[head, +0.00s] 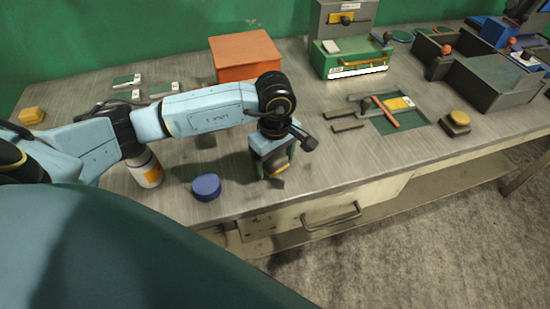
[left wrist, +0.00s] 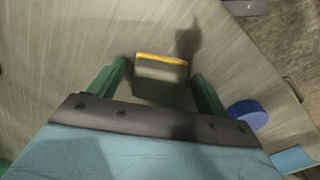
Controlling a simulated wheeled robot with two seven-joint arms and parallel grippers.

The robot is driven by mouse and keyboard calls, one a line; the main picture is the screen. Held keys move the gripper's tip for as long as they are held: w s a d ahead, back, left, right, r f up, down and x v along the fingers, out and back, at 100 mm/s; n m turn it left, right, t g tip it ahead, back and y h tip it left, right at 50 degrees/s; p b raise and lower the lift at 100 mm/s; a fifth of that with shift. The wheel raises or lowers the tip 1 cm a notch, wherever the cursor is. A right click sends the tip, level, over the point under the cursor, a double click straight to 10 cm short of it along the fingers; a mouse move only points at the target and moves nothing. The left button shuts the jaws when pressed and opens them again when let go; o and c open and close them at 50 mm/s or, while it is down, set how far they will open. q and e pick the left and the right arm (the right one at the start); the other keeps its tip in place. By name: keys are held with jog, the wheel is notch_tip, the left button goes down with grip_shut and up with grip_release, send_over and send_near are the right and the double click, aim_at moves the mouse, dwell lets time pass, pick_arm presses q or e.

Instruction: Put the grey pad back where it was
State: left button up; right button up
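My left gripper (head: 275,168) is over the front part of the workbench, pointing down, with its green fingers on both sides of a grey block with a yellow edge, which looks like the grey pad (left wrist: 160,75). In the left wrist view the fingers of the left gripper (left wrist: 161,75) appear to touch its two sides. In the head view the pad is mostly hidden by the gripper, and a small shadow lies below it. I cannot tell exactly how far it is above the bench. My right gripper is not in view.
A blue round lid (head: 206,187) and a white bottle with an orange label (head: 147,170) stand left of the gripper. An orange box (head: 244,56) and a green case (head: 350,60) are behind. A grey block with a yellow top (head: 457,121) and grey bin (head: 492,84) are right.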

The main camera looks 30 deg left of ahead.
aim_at(275, 159)
pick_arm(q)
notch_tip(275, 159, up, 12)
jog(key=p, duration=0.1)
jog(key=shift+r, duration=0.2)
dwell(0.3)
